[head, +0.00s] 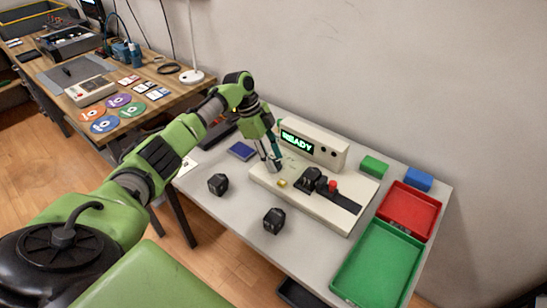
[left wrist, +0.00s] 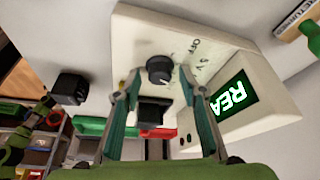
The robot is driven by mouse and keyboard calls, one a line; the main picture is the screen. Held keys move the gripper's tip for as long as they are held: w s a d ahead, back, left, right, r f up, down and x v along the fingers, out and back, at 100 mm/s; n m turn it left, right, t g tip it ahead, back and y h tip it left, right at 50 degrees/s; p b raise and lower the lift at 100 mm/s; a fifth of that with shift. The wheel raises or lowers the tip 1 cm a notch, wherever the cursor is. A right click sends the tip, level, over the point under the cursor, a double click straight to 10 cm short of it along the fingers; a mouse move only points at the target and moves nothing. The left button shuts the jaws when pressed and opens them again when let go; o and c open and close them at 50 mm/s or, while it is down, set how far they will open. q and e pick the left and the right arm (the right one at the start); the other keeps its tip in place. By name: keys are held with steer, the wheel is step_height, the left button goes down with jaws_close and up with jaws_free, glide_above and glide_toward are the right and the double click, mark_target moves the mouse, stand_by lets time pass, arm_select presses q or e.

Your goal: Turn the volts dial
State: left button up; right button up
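The volts dial (left wrist: 160,69) is a dark round knob on the cream instrument (head: 325,207), with printed marks around it, including OFF. My left gripper (head: 270,160) reaches down over the instrument's left part. In the left wrist view its two teal-sided fingers are spread, and the dial shows between their tips with a gap on each side. I cannot tell how far the fingertips reach down beside it. The green display (head: 297,141) reads READY. A small green and black arm, which seems to be my right one, shows at the left wrist view's left edge; its fingers are too small to read.
Two black blocks (head: 274,220) lie in front of the instrument. A red button (head: 333,185) and black slot sit right of the dial. Red (head: 437,207) and green (head: 369,298) trays stand at the right. A wooden bench (head: 160,75) is at the left.

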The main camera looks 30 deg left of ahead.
arm_select(q)
steer(key=shift+a+r, duration=0.15)
steer(key=shift+r, duration=0.15)
steer(key=v, duration=1.1)
steer(key=shift+a+r, duration=0.1)
steer(key=shift+a, duration=0.05)
